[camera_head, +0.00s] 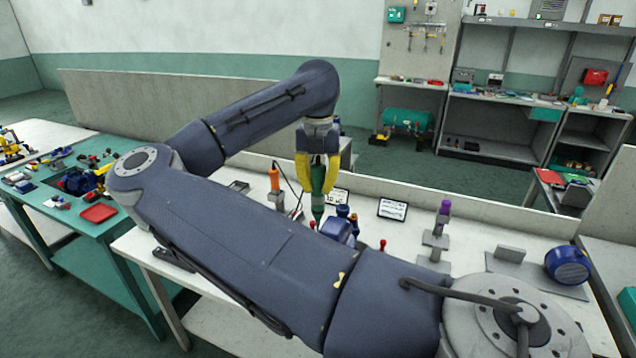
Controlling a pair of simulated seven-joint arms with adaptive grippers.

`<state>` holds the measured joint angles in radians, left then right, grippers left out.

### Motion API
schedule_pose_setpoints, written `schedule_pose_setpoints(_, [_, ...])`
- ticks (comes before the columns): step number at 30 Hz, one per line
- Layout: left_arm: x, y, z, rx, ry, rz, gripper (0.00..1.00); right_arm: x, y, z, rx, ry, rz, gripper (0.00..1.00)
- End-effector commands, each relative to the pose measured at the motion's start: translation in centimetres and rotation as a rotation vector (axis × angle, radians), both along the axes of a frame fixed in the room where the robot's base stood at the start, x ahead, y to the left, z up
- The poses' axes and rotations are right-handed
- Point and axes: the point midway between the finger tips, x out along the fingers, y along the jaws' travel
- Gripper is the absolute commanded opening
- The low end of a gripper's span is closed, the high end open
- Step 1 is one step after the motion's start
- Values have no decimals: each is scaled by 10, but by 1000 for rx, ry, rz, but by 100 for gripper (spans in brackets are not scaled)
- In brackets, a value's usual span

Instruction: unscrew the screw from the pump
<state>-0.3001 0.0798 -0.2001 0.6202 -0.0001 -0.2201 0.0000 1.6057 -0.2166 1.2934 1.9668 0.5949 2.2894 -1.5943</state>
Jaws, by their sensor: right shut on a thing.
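My right gripper (317,172), with yellow fingers, points down over the white table and is shut on a green screwdriver-like tool (318,205). The tool is upright, with its narrow end down. A blue pump (340,230) sits on the table just below and to the right of the tool, partly hidden behind my right arm. I cannot tell whether the tool's tip touches the pump. The screw cannot be made out. My left gripper is not in view.
An orange-handled tool (274,180) stands left of the gripper. A grey stand with a purple-topped item (443,210) is to the right. A blue motor-like part (568,266) lies far right. A green table (95,240) with a red tray (98,212) is at left. My right arm covers the table's front.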

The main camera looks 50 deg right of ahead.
Motion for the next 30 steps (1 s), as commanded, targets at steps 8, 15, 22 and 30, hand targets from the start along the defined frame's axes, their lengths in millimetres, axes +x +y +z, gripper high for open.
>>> schedule_pose_setpoints(8, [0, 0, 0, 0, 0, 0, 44, 0, 0, -2, 0, 0, 0, 0])
schedule_pose_setpoints(15, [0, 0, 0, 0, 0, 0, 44, 0, 0, -4, -1, -1, 0, 0])
schedule_pose_setpoints(22, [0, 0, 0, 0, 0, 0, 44, 0, 0, -7, 0, 0, 0, 0])
schedule_pose_setpoints(30, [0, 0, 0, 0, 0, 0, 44, 0, 0, -10, 0, 0, 0, 0])
